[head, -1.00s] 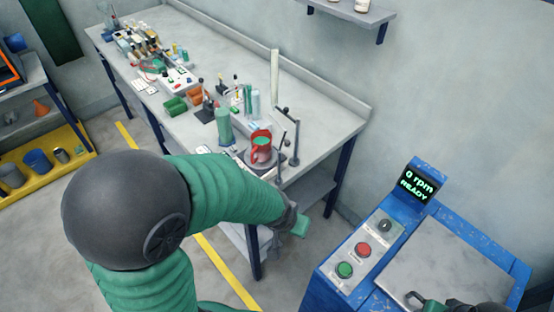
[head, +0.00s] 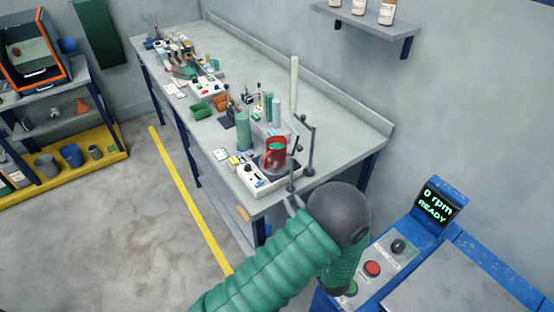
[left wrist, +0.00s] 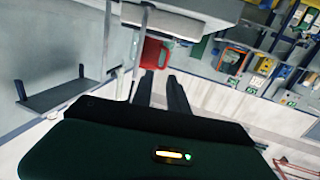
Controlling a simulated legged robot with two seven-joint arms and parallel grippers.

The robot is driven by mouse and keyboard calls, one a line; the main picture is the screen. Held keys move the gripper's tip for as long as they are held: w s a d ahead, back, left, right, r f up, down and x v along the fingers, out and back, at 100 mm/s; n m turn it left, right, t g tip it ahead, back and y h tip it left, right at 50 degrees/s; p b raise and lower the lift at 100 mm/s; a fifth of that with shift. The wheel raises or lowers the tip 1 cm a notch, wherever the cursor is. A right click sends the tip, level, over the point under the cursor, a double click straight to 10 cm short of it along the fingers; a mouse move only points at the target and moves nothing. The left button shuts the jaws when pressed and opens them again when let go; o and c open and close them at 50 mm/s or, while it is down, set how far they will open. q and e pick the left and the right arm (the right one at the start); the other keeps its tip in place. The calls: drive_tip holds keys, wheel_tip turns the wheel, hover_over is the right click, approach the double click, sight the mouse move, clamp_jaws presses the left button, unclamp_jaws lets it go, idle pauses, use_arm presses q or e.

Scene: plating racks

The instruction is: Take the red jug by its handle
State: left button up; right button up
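The red jug (head: 275,158) stands upright on a white stirrer-like device (head: 252,181) near the bench's front right corner, with something green inside. Its handle seems to face the front but is too small to make out well. My left gripper (head: 291,204) is partly hidden by my dark arm joint, at the bench edge just in front of the jug. In the left wrist view its two dark fingers (left wrist: 161,78) are apart with nothing between them. The red jug (left wrist: 152,53) shows there just beyond the fingertips, apart from them. My right gripper is not in view.
A dark stand with rods (head: 310,150) rises right beside the jug. Green bottles (head: 243,130) and small lab items crowd the bench (head: 345,135) to the left and behind. The bench's right part is clear. A blue machine (head: 480,255) with buttons stands at the right.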

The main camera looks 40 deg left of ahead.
use_arm(q)
drive_tip(key=a+r, duration=0.1)
drive_tip(key=p, duration=0.2)
approach(266, 165)
drive_tip(key=x, duration=0.5)
drive_tip(key=shift+w+a+r+y+p, duration=0.3)
drive_tip(key=shift+w+a+p, duration=0.35)
drive_tip(key=shift+w+a, duration=0.35)
drive_tip(key=shift+a, duration=0.25)
drive_tip(key=shift+a+f, duration=0.35)
drive_tip(key=shift+a, duration=0.25)
drive_tip(key=shift+a+f, duration=0.1)
drive_tip(key=shift+a, duration=0.2)
drive_tip(key=c, duration=0.4)
drive_tip(key=shift+d+r, duration=0.3)
drive_tip(key=shift+d, duration=0.35)
clamp_jaws()
drive_tip(key=shift+a+f, duration=0.2)
drive_tip(key=shift+a, duration=0.3)
drive_tip(key=shift+d, duration=0.1)
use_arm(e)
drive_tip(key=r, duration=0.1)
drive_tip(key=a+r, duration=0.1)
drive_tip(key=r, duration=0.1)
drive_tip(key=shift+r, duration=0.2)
